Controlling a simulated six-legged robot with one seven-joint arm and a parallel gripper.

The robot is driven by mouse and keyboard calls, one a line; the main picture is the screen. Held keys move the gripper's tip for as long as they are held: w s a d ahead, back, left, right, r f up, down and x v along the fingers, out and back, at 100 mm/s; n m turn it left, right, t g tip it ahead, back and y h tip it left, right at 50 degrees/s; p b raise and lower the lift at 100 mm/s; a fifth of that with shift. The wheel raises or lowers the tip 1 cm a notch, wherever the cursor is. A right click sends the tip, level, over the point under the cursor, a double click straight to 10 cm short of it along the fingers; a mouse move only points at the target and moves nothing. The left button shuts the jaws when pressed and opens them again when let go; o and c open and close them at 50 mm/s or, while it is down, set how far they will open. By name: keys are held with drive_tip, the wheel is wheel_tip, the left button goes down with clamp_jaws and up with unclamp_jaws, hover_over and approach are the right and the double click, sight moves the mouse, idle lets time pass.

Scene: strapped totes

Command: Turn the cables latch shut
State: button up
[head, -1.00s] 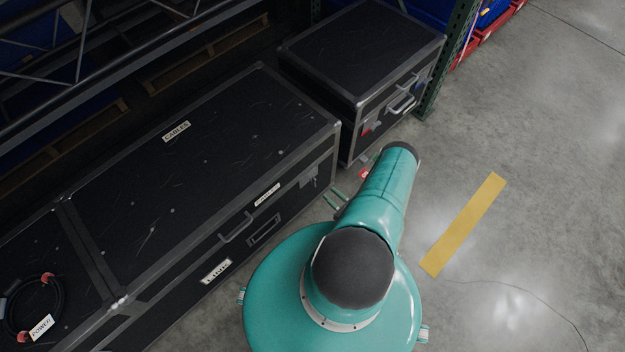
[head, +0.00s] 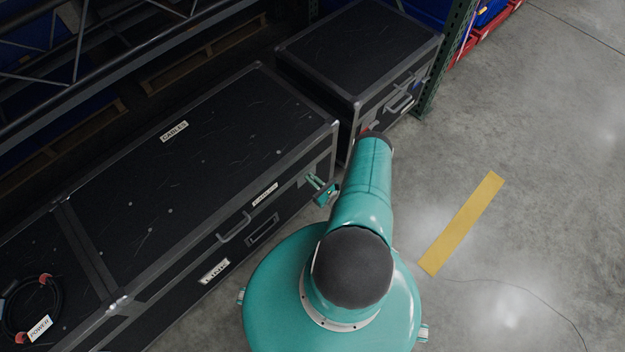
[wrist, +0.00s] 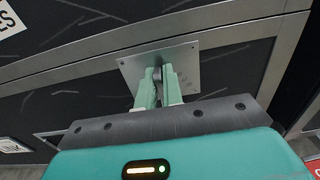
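The cables case (head: 190,165) is a long black case with metal edges and a "CABLES" label on its lid. Its latch (wrist: 157,73) is a small grey part on a square metal plate (wrist: 190,68) that spans the lid seam near the case's right end. My gripper (wrist: 158,78) has its two pale green fingers on either side of the latch, close together with the grey part filling the narrow gap. The fingers hide much of the latch, so its exact angle is unclear. In the head view my gripper (head: 316,184) is at the case front, partly behind my arm.
A second black case (head: 360,50) with handles stands behind to the right, beside a green rack post (head: 440,70). A coiled power cable (head: 35,310) lies at lower left. The floor to the right is open, with a yellow strip (head: 462,225).

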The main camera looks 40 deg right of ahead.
drive_tip(key=shift+d+m, duration=0.1)
drive_tip(key=shift+m, duration=0.4)
clamp_jaws()
drive_tip(key=shift+d+f+m, duration=0.2)
drive_tip(key=shift+f+m, duration=0.05)
drive_tip(key=shift+m, duration=2.55)
drive_tip(key=shift+d+f+m, duration=0.2)
drive_tip(key=shift+f+m, duration=0.1)
drive_tip(key=shift+m, duration=2.5)
drive_tip(key=shift+d+f+m, duration=0.2)
drive_tip(key=shift+f+m, duration=0.05)
drive_tip(key=shift+m, duration=2.55)
drive_tip(key=o, duration=0.6)
unclamp_jaws()
drive_tip(key=shift+c, duration=0.2)
drive_tip(key=s, duration=1.3)
drive_tip(key=shift+s+d, duration=0.2)
drive_tip(key=shift+s, duration=0.2)
